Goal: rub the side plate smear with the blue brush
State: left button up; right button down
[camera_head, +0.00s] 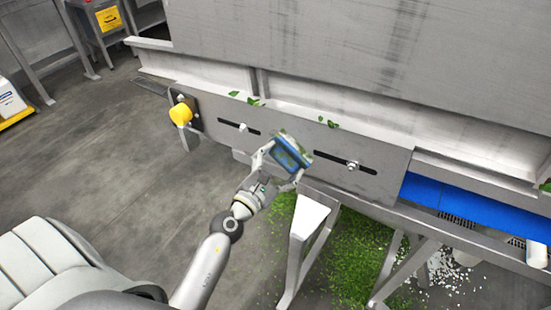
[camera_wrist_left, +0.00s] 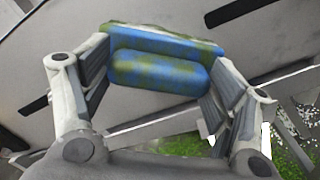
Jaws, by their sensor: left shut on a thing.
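The blue brush (camera_head: 290,152) is a block with green stains. My left gripper (camera_head: 279,163) is shut on it and holds it up at the grey side plate (camera_head: 228,112) of the machine. In the left wrist view the brush (camera_wrist_left: 160,70) sits between the two fingers of the left gripper (camera_wrist_left: 160,82), with its far face toward the side plate (camera_wrist_left: 250,50). I cannot tell whether the brush touches the plate. No smear shows clearly; the brush may hide it. My right gripper is not in view.
A yellow knob (camera_head: 181,114) sticks out at the plate's left end. Bolts sit in the plate's slots, one bolt (camera_head: 352,165) right of the brush. A blue belt (camera_head: 480,212) runs at the right. Green leaf bits (camera_head: 360,255) cover the floor below, among metal legs.

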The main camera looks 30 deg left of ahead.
pick_arm(q)
jog(key=shift+s+d+r+p, duration=0.15)
jog(key=shift+d+p, duration=0.2)
jog(key=shift+d, duration=0.7)
jog(key=shift+w+a+b, duration=0.2)
jog(key=shift+a+b, duration=0.1)
jog(key=shift+a, duration=1.35)
jog(key=shift+w+a+b, duration=0.2)
jog(key=shift+a+b, duration=0.05)
jog(key=shift+a, duration=1.4)
jog(key=shift+s+d+r+p, duration=0.1)
jog(key=shift+d+p, duration=0.5)
jog(key=shift+d, duration=0.35)
jog(key=shift+s+d+r+p, duration=0.1)
jog(key=shift+d+p, duration=0.5)
jog(key=shift+d, duration=0.3)
jog(key=shift+d+p, duration=0.4)
jog(key=shift+d, duration=0.45)
jog(key=shift+s+d, duration=0.15)
jog(key=shift+d, duration=0.45)
jog(key=shift+a, duration=0.2)
jog(key=shift+w+a, duration=0.15)
jog(key=shift+a, duration=0.6)
jog(key=shift+w+a, duration=0.1)
jog(key=shift+a, duration=0.65)
jog(key=a+b, duration=0.2)
jog(key=a, duration=0.4)
jog(key=shift+w+a, duration=0.15)
